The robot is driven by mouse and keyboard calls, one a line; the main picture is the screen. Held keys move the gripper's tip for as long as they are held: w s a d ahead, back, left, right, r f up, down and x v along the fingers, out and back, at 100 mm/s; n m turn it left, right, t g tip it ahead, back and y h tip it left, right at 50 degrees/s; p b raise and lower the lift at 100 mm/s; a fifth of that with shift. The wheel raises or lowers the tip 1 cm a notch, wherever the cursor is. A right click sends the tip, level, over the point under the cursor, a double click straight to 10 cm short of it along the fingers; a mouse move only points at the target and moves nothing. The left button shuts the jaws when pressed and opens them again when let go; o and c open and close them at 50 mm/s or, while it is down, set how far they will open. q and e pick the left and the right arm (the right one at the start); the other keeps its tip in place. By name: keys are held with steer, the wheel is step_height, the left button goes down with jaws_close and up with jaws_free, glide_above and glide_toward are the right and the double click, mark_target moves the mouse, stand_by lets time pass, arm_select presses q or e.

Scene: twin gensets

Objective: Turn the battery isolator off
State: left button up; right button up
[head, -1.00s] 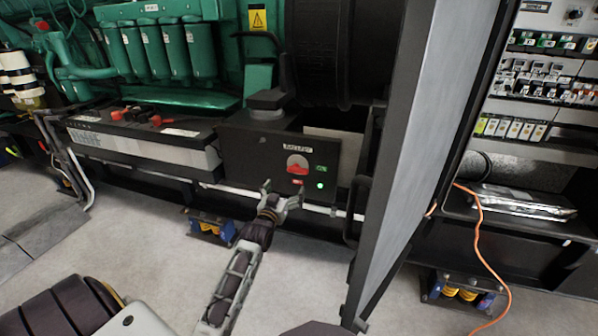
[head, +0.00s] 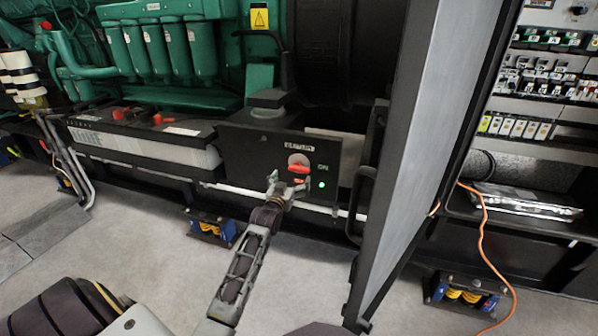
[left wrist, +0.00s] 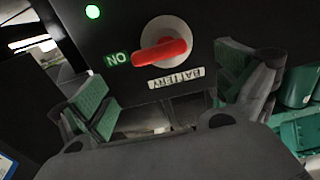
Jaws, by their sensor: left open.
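The battery isolator is a red handle (head: 298,168) on a pale round plate, on the front of a black box (head: 240,150) marked BATTERY. In the left wrist view the red handle (left wrist: 160,55) appears upside down, lying roughly across its plate with one end towards the green ON label (left wrist: 117,59). A green light (head: 321,185) glows beside it. My left gripper (head: 287,182) is open just in front of and below the handle. In the left wrist view the handle lies between the lines of its green-padded fingers, with no visible contact. My right gripper is not in view.
A grey door (head: 415,150) stands open to the right of the box. A black-topped battery (head: 140,140) lies to the left. An orange cable (head: 483,250) hangs at the right. A spring mount (head: 212,226) sits low behind my left arm. The floor in front is clear.

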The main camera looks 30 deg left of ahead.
mark_target(298, 170)
arm_select(q)
steer(key=shift+x, duration=0.75)
steer(key=shift+w+a+b, duration=0.1)
steer(key=shift+w+b, duration=0.4)
steer(key=shift+w, duration=0.1)
steer(key=shift+b+x, duration=0.45)
steer(key=shift+x, duration=0.85)
steer(key=shift+b+x, duration=0.4)
steer(key=shift+x, duration=0.55)
steer(key=shift+w+a, duration=0.1)
steer(key=shift+w, duration=0.45)
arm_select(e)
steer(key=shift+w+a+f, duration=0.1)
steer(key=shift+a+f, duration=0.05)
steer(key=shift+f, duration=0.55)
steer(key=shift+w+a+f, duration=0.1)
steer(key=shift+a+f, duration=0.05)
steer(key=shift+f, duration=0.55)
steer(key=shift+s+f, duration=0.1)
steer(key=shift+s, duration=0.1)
arm_select(q)
steer(key=shift+c, duration=0.6)
steer(key=c, duration=0.9)
